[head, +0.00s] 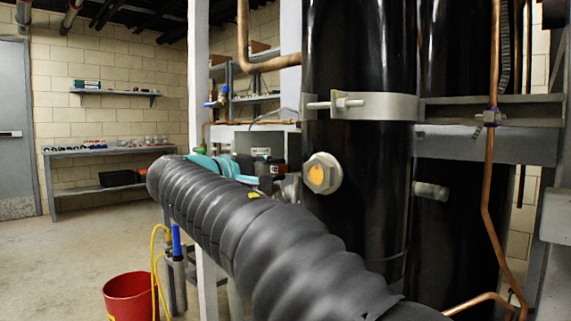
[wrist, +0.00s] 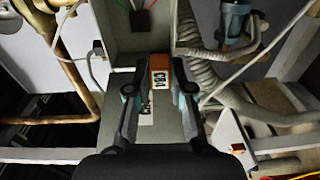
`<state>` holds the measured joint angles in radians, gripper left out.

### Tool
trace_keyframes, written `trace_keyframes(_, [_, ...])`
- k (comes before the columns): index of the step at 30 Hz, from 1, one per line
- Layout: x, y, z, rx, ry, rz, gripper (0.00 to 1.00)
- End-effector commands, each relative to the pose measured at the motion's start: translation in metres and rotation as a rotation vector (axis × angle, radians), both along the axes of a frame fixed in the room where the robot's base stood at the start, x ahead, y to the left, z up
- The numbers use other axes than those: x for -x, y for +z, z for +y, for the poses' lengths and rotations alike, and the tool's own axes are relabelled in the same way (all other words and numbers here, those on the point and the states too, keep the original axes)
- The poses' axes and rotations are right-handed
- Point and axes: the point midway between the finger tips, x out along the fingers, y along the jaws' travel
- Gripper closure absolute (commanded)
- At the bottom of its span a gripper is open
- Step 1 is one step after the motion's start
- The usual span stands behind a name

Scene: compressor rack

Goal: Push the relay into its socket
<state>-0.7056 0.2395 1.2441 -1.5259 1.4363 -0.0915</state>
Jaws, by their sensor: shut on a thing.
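The relay (wrist: 160,73), a small block with an orange side and a white label with dark lettering, is between my gripper's fingers in the wrist view. My gripper (wrist: 159,88) is shut on it. A black block (wrist: 140,21) with green and red wires lies just beyond the fingers, inside a grey box (wrist: 112,30); I cannot tell whether it is the socket. The relay's far end and any contact with a socket are hidden. In the head view my teal gripper (head: 212,165) is at the grey box (head: 258,143), partly hidden by my arm.
Black cylinders (head: 358,220) with a metal clamp stand close right of my arm. Copper pipes (head: 490,170) run beside them. Ribbed hoses (wrist: 215,75) and a white cable lie right of the gripper. A red bucket (head: 131,297) stands on the floor; the floor at left is clear.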

Motion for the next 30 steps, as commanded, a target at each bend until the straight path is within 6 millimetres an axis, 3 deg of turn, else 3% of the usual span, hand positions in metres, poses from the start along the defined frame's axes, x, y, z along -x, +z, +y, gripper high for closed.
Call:
trace_keyframes(3, [0.012, 0.019, -0.006, 0.015, -0.027, -0.019, 1.00])
trace_keyframes(7, [0.013, 0.027, -0.015, 0.023, -0.047, -0.024, 1.00])
trace_keyframes(18, [-0.014, 0.027, -0.048, 0.024, -0.062, -0.023, 1.00])
trace_keyframes(30, [-0.028, 0.027, -0.060, 0.024, -0.056, -0.023, 1.00])
